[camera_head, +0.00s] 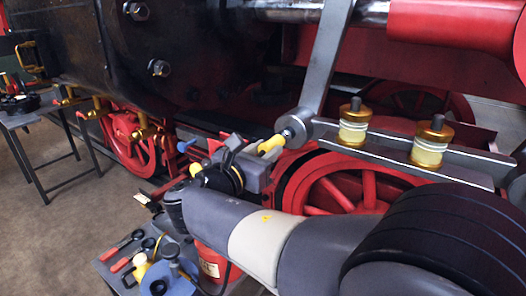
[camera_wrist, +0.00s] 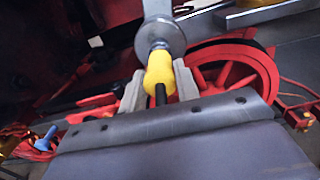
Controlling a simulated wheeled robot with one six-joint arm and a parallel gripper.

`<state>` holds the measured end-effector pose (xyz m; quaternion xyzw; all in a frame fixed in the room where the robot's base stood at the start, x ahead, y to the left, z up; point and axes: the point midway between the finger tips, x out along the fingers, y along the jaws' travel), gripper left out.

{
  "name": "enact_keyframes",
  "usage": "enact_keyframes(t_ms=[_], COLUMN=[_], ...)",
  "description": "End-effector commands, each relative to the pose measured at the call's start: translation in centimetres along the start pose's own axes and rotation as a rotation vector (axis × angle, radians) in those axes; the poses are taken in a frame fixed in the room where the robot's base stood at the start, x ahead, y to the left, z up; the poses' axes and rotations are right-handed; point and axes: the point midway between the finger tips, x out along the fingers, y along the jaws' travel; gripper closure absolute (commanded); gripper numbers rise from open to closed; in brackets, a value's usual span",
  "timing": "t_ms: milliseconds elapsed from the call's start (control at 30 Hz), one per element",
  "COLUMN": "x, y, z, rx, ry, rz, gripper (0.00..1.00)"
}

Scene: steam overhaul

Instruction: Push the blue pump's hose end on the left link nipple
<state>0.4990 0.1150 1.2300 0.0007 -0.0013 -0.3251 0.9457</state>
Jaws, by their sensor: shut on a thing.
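My gripper (camera_wrist: 160,88) is shut on the yellow hose end (camera_wrist: 159,70), with a short black piece of hose below it between the fingers. The hose end also shows in the head view (camera_head: 271,145), just beyond my gripper (camera_head: 255,160). Its far tip meets the grey round link end (camera_wrist: 160,35), seen in the head view (camera_head: 293,130) at the foot of a steel rod. The nipple is mostly hidden, and I cannot tell how far the hose end is on it. A blue-grey body (camera_head: 168,281), perhaps the pump, stands on the low table.
Two brass-collared oil cups (camera_head: 354,125) (camera_head: 430,143) stand on the steel bar at right. Red spoked wheels (camera_head: 345,190) lie behind. The low table holds red-handled tools (camera_head: 121,264). Another table (camera_head: 48,110) stands far left, with open floor between.

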Motion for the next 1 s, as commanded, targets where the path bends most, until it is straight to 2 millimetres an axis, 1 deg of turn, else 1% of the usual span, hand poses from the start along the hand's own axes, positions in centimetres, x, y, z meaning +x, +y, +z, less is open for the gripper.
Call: enact_keyframes(t_ms=[167, 200, 467, 767, 867, 1000], x=[0.0, 0.0, 0.0, -0.2, -1.1, -3.2], y=[0.0, 0.0, 0.0, 0.0, 0.1, 0.1], z=[0.1, 0.1, 0.0, 0.0, -0.1, -0.1], rx=[0.001, 0.001, 0.001, 0.0, 0.001, 0.002], ry=[-0.002, -0.001, -0.001, 0.0, 0.0, 0.0], rz=[-0.001, -0.001, -0.001, 0.0, 0.003, 0.005], gripper=[0.97, 0.66, 0.45, 0.44, 0.44, 0.44])
